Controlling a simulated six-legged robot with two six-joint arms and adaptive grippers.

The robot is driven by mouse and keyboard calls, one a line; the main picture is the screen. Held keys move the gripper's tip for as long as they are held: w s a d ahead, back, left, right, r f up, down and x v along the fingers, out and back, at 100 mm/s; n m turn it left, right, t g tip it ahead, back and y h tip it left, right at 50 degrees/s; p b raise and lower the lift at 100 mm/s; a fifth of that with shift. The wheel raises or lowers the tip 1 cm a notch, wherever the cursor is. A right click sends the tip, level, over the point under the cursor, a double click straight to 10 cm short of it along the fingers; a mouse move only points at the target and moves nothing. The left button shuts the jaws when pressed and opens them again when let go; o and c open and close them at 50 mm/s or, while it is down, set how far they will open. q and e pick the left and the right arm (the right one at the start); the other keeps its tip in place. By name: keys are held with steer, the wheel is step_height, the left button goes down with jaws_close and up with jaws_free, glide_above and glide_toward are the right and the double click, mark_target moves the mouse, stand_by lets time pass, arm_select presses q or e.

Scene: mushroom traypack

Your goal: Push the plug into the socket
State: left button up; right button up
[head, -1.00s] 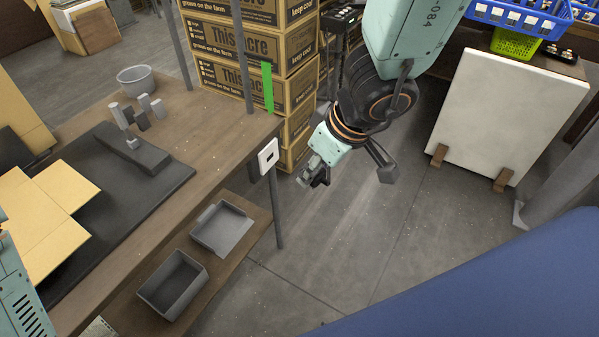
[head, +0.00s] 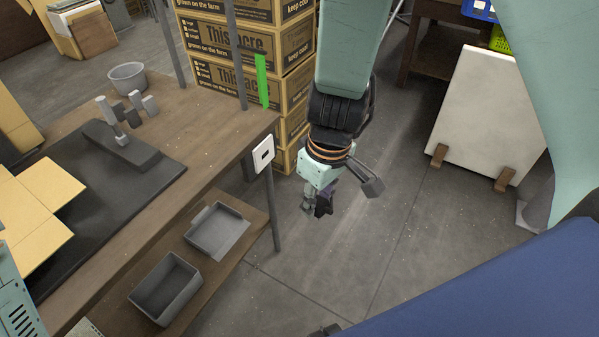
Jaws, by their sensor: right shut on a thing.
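The socket (head: 263,154) is a white plate with a small dark opening, fixed at the corner of the wooden table by its front leg. My right gripper (head: 316,208) hangs to the right of the socket and lower in the picture, clear of it. It is shut on a small dark thing, which I take to be the plug (head: 325,203). The plug is small and partly hidden by the fingers, so its prongs and exact facing cannot be made out. My left gripper is not in view.
The wooden table (head: 205,123) holds a black press-like device (head: 125,145), a grey bowl (head: 127,76) and flat cardboard (head: 40,200). Grey bins (head: 166,288) sit on its lower shelf. Stacked cartons (head: 245,75) stand behind. A white board (head: 487,115) leans at right. Floor between is clear.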

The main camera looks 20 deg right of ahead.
steer(key=w+f+m+g+y+b, duration=0.2)
steer(key=w+f+m+b, duration=0.3)
steer(key=f+m, duration=0.3)
steer(key=w+f+m+g+y+b, duration=0.1)
steer(key=w+f+m+g+b, duration=0.3)
steer(key=f+m, duration=0.4)
steer(key=w+d+r+m+t+y+b, duration=0.1)
steer(key=w+d+m+t+y, duration=0.1)
steer(key=w+m+t, duration=0.4)
steer(key=w+d+r+m+t+y+b, duration=0.1)
steer(key=w+m+t+y+b, duration=0.1)
steer(key=w+m+t, duration=0.4)
steer(key=shift+d+r+m+t+y, duration=0.4)
steer(key=shift+m+t, duration=1.5)
steer(key=shift+m, duration=0.9)
steer(key=shift+w, duration=0.1)
steer(key=shift+w+a+f+b, duration=0.1)
steer(key=shift+w+b, duration=0.05)
steer(key=shift+b, duration=0.15)
